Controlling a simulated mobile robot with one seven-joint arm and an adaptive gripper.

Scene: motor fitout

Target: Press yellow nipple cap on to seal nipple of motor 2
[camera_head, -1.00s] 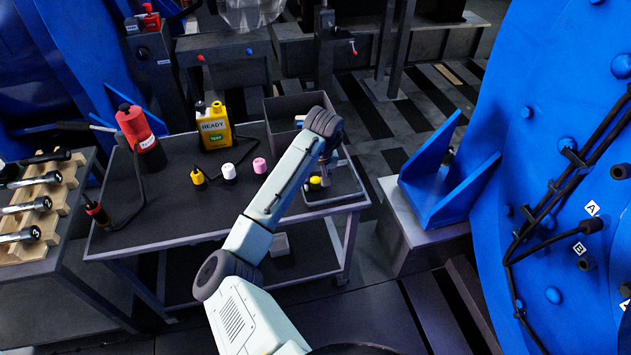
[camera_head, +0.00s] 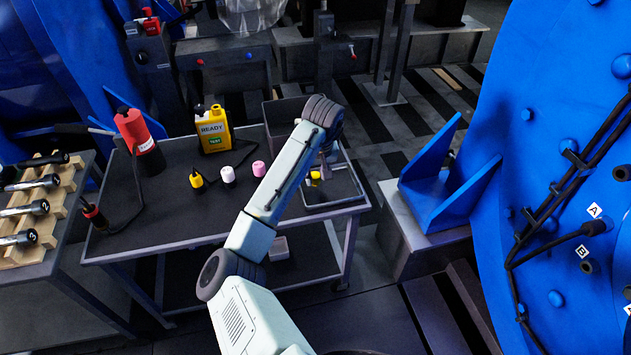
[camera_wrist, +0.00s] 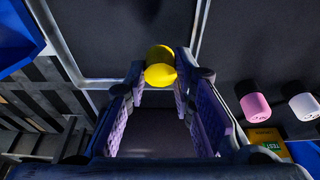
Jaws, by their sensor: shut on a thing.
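The yellow nipple cap (camera_wrist: 160,66) sits between the fingertips of my gripper (camera_wrist: 160,78) in the wrist view. My gripper is shut on it, at the edge of a shallow tray. In the head view the cap (camera_head: 315,176) shows as a small yellow spot at the tray, below the end of my arm, and my gripper is mostly hidden behind the arm. A large blue machine body (camera_head: 560,130) stands at the right, with a black cable and stub fittings beside labels A and B. I cannot tell whether it is motor 2.
The shallow tray (camera_head: 345,197) lies at the right end of a dark cart top (camera_head: 150,215). A pink cap (camera_head: 259,168), a white cap (camera_head: 228,174) and a yellow-and-black one (camera_head: 197,181) stand left of my arm.

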